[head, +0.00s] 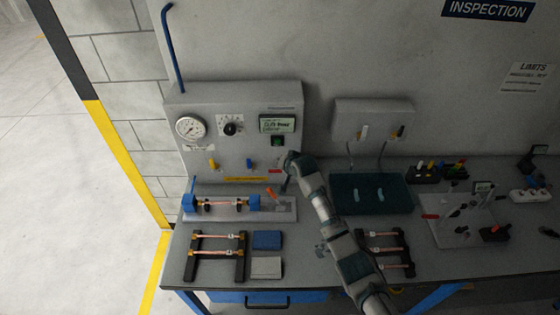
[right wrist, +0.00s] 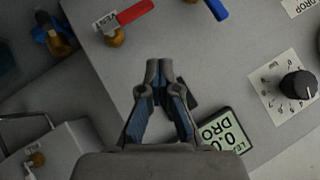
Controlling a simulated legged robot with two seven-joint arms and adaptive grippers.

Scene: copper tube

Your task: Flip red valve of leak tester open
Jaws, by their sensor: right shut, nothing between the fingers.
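The leak tester (head: 240,105) is a grey box with a sloped front at the back left of the bench. Its red valve (head: 275,171) has a flat red lever low on the right of the panel. In the right wrist view the red lever (right wrist: 135,12) sits on a brass body at the top, partly cut off by the edge. My right gripper (head: 288,161) is by the tester's lower right, close to the red valve. In the wrist view its fingertips (right wrist: 158,70) are together, empty and visibly apart from the lever. My left gripper is not in view.
A blue valve (head: 249,163) and a yellow valve (head: 212,163) stand left of the red one. A dial knob (right wrist: 297,85) and a display (right wrist: 220,140) are on the panel. A tube fixture (head: 285,213) lies in front; a second grey box (head: 372,112) stands right.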

